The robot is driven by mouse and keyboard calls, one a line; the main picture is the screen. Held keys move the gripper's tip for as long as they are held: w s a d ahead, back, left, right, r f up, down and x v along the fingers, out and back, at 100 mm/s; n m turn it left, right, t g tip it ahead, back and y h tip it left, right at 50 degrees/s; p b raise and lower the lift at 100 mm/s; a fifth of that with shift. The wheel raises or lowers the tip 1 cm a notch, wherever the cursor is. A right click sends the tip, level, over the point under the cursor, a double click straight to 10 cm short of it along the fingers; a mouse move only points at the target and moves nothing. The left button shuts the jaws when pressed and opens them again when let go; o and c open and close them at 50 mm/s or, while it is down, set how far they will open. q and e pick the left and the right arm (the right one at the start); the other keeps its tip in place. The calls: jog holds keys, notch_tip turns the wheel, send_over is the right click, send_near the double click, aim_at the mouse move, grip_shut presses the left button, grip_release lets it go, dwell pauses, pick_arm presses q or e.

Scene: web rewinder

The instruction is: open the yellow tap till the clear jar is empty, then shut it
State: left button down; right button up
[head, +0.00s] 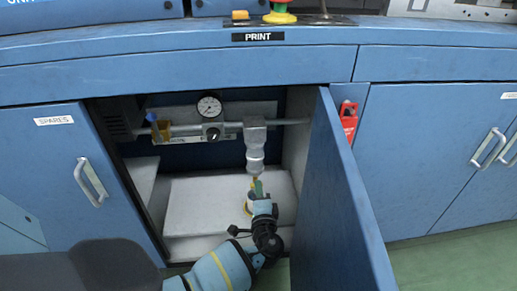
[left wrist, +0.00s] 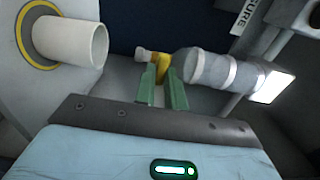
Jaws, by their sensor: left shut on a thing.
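The clear jar (head: 255,150) hangs under a grey block on the pipe inside the open cabinet. It also shows in the left wrist view (left wrist: 207,69), looking pale grey; I cannot tell whether liquid is in it. The yellow tap (left wrist: 164,66) sits at the jar's lower end, with a short pale spout (left wrist: 145,56) beyond it. My left gripper (head: 258,187) is just below the jar, and its green fingers (left wrist: 163,88) are shut on the yellow tap. The fingers partly hide the tap, so its turn is hard to read. My right gripper is not in view.
A pressure gauge (head: 209,106) and a black knob (head: 213,134) sit on the pipe left of the jar. The open blue door (head: 340,195) stands close to the right of my arm. A white tube with a yellow ring (left wrist: 70,42) is beside the gripper.

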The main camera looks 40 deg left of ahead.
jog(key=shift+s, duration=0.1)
pick_arm(q)
jog(key=c, duration=1.5)
grip_release()
jog(key=shift+o, duration=0.2)
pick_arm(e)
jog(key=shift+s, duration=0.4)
pick_arm(q)
jog(key=shift+s+d, duration=0.1)
